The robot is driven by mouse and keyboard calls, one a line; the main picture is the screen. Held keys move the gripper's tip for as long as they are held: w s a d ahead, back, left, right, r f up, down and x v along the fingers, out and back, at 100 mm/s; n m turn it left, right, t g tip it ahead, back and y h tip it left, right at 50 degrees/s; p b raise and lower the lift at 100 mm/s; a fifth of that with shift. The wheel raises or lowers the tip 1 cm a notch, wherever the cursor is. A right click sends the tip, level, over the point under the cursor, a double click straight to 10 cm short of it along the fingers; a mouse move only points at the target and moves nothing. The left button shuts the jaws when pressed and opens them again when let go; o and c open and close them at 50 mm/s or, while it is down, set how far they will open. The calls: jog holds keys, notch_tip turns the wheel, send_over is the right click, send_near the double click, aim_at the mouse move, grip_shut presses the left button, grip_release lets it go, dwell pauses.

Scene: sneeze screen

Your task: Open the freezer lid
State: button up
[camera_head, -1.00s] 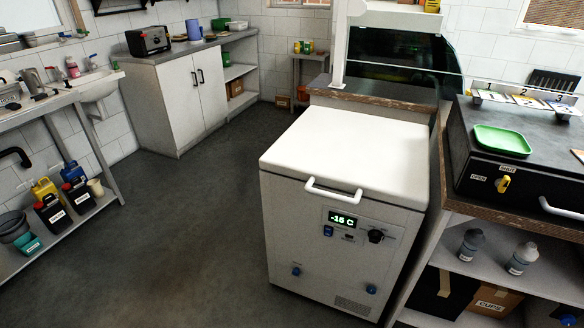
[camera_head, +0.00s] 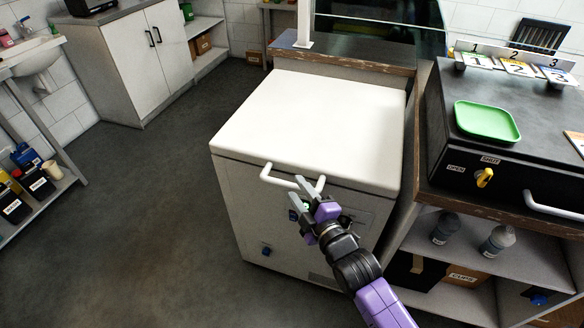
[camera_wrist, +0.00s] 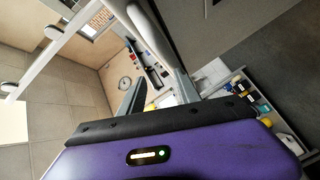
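The white freezer (camera_head: 300,215) stands in the middle of the head view with its flat lid (camera_head: 315,125) closed. A white bar handle (camera_head: 268,176) sticks out from the lid's front edge. My gripper (camera_head: 297,196) is in front of the freezer, at the right half of the handle. Its fingers are apart, and they also show spread in the wrist view (camera_wrist: 158,92). No clear grip on the handle shows. I cannot tell whether a finger touches it. My gripper and arm hide most of the freezer's control panel.
A counter to the right holds a black case (camera_head: 465,160) with a green tray (camera_head: 487,121) on it. Grey bottles (camera_head: 497,241) stand on the shelf below. A wood-edged ledge (camera_head: 340,60) is behind the freezer. The floor (camera_head: 140,220) to the left is clear.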

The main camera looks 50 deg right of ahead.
jog(key=shift+d+f+n, duration=0.25)
jog(key=shift+f+n, duration=0.35)
jog(key=shift+f, duration=0.3)
jog(key=shift+f+n+g, duration=0.25)
jog(key=shift+n+g, duration=0.05)
jog(key=shift+n, duration=0.4)
jog(key=x, duration=0.7)
jog(key=shift+w, duration=0.35)
jog(key=shift+d+f, duration=0.1)
jog(key=shift+d, duration=0.05)
grip_shut()
